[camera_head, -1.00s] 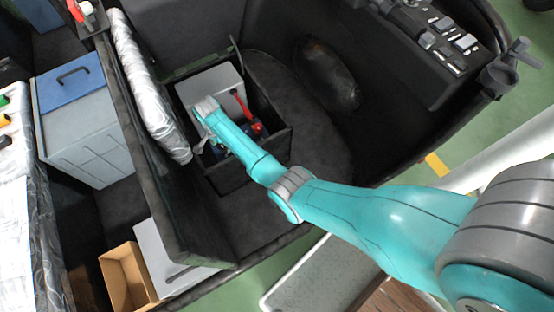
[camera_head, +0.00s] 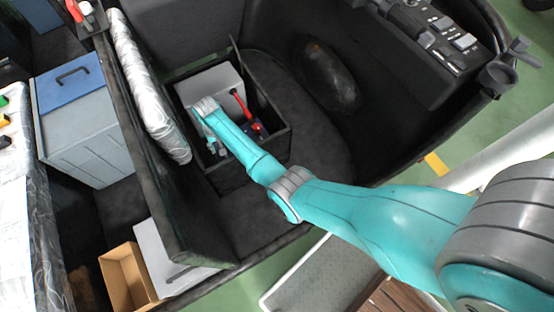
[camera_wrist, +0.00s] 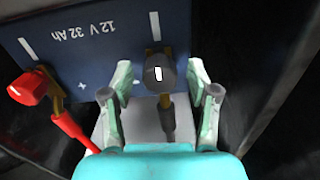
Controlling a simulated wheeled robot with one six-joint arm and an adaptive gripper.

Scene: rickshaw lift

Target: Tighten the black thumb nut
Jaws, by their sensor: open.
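In the wrist view, the black thumb nut (camera_wrist: 160,73) is a dark round knob with a white mark, on a brass-coloured terminal with a dark cable below it. It sits at the dark blue battery (camera_wrist: 85,45), which is labelled "12 V 32 Ah". My gripper (camera_wrist: 165,80) is open, with one finger on each side of the nut. I see a gap between the nut and each finger. In the head view, my arm hides the nut and most of my gripper inside the black battery box (camera_head: 272,155).
A red knob (camera_wrist: 27,88) with a red cable (camera_wrist: 75,130) is left of the nut in the wrist view. The red cable also shows in the head view (camera_head: 241,104). The box's dark walls stand close around my gripper. A silver-wrapped panel (camera_head: 148,90) is left of the box.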

